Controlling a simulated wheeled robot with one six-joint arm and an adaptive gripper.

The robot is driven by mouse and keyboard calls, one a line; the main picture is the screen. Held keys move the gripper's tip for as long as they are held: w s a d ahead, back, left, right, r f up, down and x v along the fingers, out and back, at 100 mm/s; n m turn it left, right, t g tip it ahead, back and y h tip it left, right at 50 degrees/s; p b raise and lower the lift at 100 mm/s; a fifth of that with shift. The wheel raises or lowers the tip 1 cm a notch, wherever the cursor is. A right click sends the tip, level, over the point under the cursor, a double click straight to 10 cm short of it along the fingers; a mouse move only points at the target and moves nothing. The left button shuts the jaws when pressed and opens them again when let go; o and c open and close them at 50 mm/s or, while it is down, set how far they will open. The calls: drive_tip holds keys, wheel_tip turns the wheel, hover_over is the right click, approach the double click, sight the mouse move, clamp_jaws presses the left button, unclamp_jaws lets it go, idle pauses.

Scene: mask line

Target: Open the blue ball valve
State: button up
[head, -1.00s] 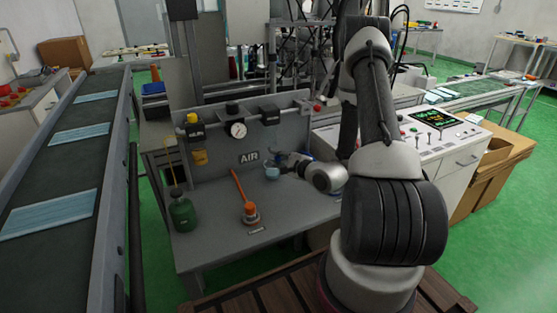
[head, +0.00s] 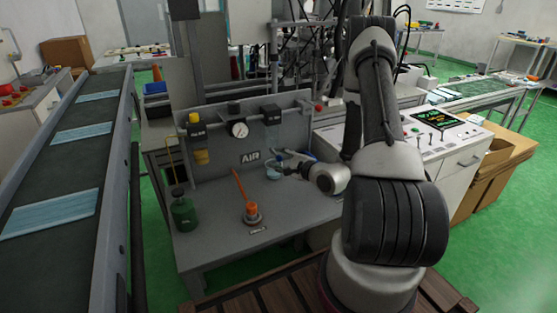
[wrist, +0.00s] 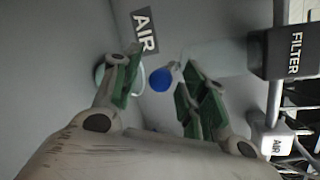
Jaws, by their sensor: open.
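The blue ball valve shows in the head view as a small blue part (head: 303,155) at the right end of the grey air panel, partly hidden by my gripper. In the wrist view its blue end (wrist: 162,80) is rounded and lies ahead, between my two green-padded fingers. My gripper (wrist: 157,85) is open, with a gap on both sides of the blue end. In the head view my gripper (head: 279,164) is small and close to the panel. I cannot tell whether a finger touches the valve.
The panel (head: 215,160) carries a gauge (head: 239,129), a yellow-knobbed unit (head: 194,122) and a filter (head: 270,113). A light-blue cup (head: 273,173) is beside my gripper. An orange-handled tool (head: 247,198) and green bottle (head: 184,211) stand on the bench.

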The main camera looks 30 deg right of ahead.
drive_tip(key=v, duration=1)
drive_tip(key=shift+s+r, duration=0.2)
drive_tip(key=shift+s, duration=0.15)
